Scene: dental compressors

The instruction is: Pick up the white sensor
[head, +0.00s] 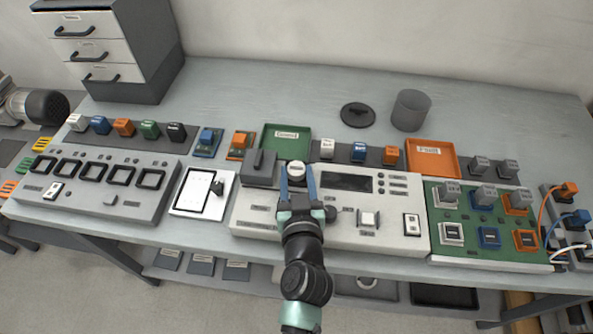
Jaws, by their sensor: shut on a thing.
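My gripper (297,178) is over the middle console, its fingers pointing toward the back of the table. It is shut on a small white piece (297,169) with a dark mark on top, which looks like a white sensor. The fingers hide its lower part, and I cannot tell whether it touches the console. Another white block (327,149) stands just behind and to the right, at the left of a blue and an orange block. One more white block (76,122) is at the left end of the far-left row.
The grey console (390,232) lies under my gripper, with a raised dark box (260,168) close on the left. A green tray (286,142) and an orange tray (432,158) stand behind. A grey cup (410,110) is farther back. The back of the table is mostly clear.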

